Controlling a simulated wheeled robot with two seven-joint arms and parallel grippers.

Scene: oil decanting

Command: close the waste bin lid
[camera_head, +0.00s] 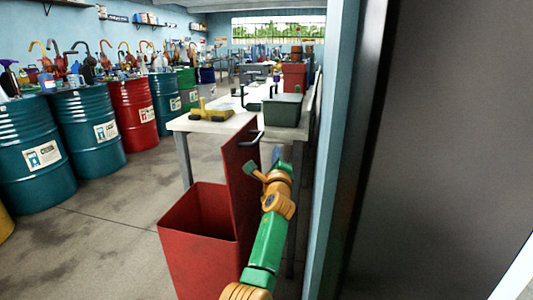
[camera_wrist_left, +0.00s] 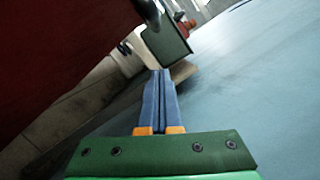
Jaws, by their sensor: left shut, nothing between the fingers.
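The red waste bin (camera_head: 190,255) stands on the floor, open at the top. Its red lid (camera_head: 241,175) stands upright along the bin's right side, with a dark handle (camera_head: 250,138) near its top. My left gripper (camera_head: 276,156) is just right of the lid, on the side away from the bin opening. Its blue fingers (camera_wrist_left: 160,98) are shut and empty in the left wrist view. There the lid (camera_wrist_left: 60,50) fills the upper left, apart from the fingertips. My right gripper is not in view.
A pale workbench (camera_head: 208,125) stands behind the bin, with a yellow tool (camera_head: 211,112) and a dark green box (camera_head: 282,110) on it. A light blue wall (camera_head: 340,150) is close on the right. Drums (camera_head: 30,155) line the left; the floor between is clear.

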